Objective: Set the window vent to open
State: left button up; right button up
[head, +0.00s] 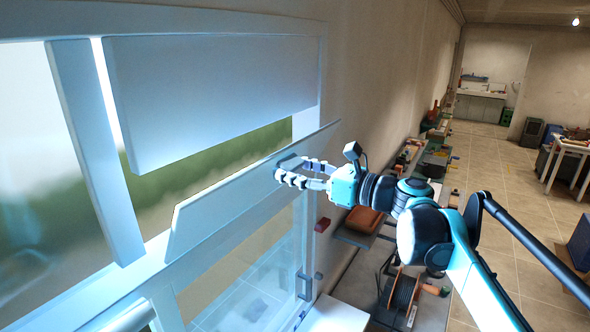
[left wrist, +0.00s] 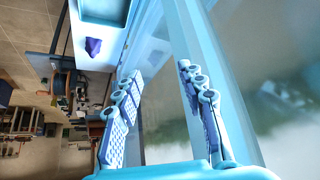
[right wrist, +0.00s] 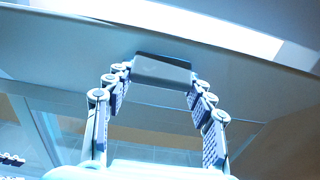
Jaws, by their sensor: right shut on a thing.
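The window vent (head: 235,195) is a pale, tilted flap in the middle of the window in the head view. Its upper edge stands away from the frame, with a gap showing green outside. My right gripper (head: 288,172) is at the flap's right end. In the right wrist view my right gripper (right wrist: 158,95) has its fingers around a small dark block (right wrist: 162,68) on the panel's edge, and is shut on it. In the left wrist view my left gripper (left wrist: 160,105) has its fingers well apart beside a pale frame bar, holding nothing visible.
A fixed pale panel (head: 210,90) sits above the vent, and a slanted frame post (head: 97,150) stands to its left. A bench with tools (head: 430,165) runs along the wall at right.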

jog(key=o, duration=1.4)
jog(key=shift+a+f, duration=0.1)
jog(key=shift+f, duration=0.05)
jog(key=o, duration=0.3)
jog(key=shift+w+a, duration=0.15)
jog(key=shift+a, duration=0.05)
jog(key=shift+d, duration=0.25)
jog(key=v, duration=1.1)
jog(key=shift+s+d, duration=0.2)
jog(key=shift+s, duration=0.05)
